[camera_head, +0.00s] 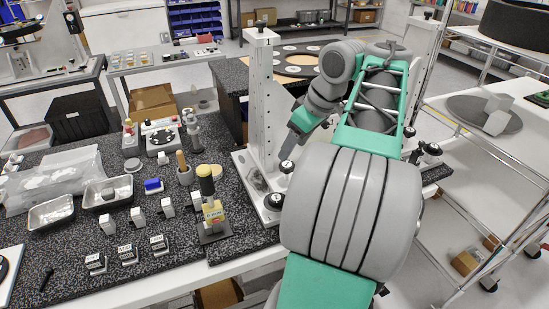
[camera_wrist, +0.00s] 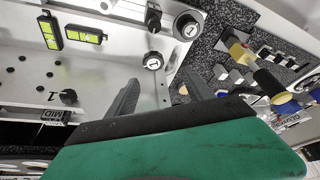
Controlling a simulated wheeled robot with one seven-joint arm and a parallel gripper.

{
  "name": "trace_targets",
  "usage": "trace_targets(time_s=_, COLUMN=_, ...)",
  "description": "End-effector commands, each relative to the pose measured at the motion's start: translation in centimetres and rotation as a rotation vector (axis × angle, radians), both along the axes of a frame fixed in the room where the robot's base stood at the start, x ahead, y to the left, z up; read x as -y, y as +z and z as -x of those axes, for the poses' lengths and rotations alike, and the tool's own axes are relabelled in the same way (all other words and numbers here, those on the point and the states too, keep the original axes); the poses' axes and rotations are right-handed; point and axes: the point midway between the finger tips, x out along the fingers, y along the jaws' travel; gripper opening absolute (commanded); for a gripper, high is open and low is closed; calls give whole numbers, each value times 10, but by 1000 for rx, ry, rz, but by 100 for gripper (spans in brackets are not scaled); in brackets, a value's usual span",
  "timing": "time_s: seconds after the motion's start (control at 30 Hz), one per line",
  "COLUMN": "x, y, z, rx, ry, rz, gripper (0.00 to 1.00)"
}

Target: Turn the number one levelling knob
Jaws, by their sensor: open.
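The white mirror fixture (camera_head: 262,100) stands on the dark speckled table, with a tall column and a flat base. Two round knobs with white caps sit at its base: a front knob (camera_head: 273,201) and a rear knob (camera_head: 287,166). In the wrist view one capped knob (camera_wrist: 153,61) shows just beyond and between my fingertips, and another (camera_wrist: 187,26) is farther up and right; its cap mark looks like a 1. My gripper (camera_wrist: 160,77) is open and empty, its fingers apart. In the head view my gripper (camera_head: 290,146) is just above the rear knob, partly hidden by my arm.
A black knob (camera_wrist: 68,97) beside a printed 1 and two yellow-green level vials (camera_wrist: 85,34) are on the fixture. Metal trays (camera_head: 50,212) and small blocks fill the table's left.

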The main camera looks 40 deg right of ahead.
Motion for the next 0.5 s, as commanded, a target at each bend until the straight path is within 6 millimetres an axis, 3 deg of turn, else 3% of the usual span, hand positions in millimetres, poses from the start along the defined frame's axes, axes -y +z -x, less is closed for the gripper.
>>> trace_targets(time_s=0.03, x=11, y=-3, z=7, rx=0, ry=2, rz=8, gripper=61)
trace_targets(time_s=0.1, x=15, y=-6, z=10, rx=0, ry=13, rz=12, gripper=61)
trace_targets(time_s=0.5, x=6, y=-67, z=-17, rx=1, ry=20, rz=13, gripper=61)
